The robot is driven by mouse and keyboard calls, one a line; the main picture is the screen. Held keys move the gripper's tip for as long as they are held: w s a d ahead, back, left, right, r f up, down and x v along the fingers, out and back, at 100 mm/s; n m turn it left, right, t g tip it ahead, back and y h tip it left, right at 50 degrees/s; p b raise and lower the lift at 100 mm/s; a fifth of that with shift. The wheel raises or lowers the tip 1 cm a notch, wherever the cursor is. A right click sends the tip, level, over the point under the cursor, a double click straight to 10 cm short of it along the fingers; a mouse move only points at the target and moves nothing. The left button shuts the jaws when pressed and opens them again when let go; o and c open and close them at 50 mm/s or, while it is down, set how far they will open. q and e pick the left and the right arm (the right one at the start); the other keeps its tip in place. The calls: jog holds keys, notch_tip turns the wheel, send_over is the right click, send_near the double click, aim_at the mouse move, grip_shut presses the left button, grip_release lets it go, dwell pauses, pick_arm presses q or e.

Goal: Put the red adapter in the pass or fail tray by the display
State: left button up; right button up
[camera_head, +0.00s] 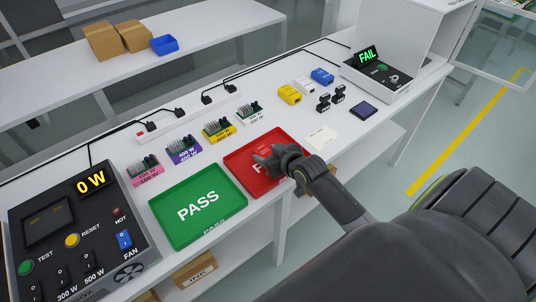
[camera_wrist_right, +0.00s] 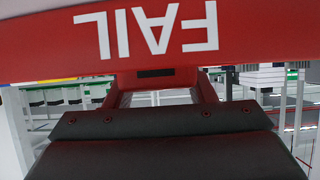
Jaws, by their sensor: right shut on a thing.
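My right gripper (camera_head: 263,157) is over the red FAIL tray (camera_head: 239,166), low and near its lettering. It is shut on the red adapter (camera_wrist_right: 155,74), which shows in the right wrist view as a small red body with a dark slot; in the head view the fingers hide it. The wrist view also shows the red wall of the FAIL tray (camera_wrist_right: 60,45) with its lettering upside down. The green PASS tray (camera_head: 170,208) stands empty just left of the FAIL tray. The display (camera_head: 367,54) on the right tester reads FAIL in green. My left gripper is out of view.
A load station (camera_head: 75,235) with switches and a 0 W display stands at left. Several coloured blocks (camera_head: 184,151) line the back by a power strip (camera_head: 188,114). Yellow (camera_head: 289,94), white and blue adapters sit right of the trays, near a white card (camera_head: 321,137).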

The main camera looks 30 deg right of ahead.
jog(key=shift+f, duration=0.2)
jog(key=o, duration=1.1)
jog(key=shift+o, duration=0.2)
jog(key=shift+r, duration=0.15)
jog(key=v, duration=1.2)
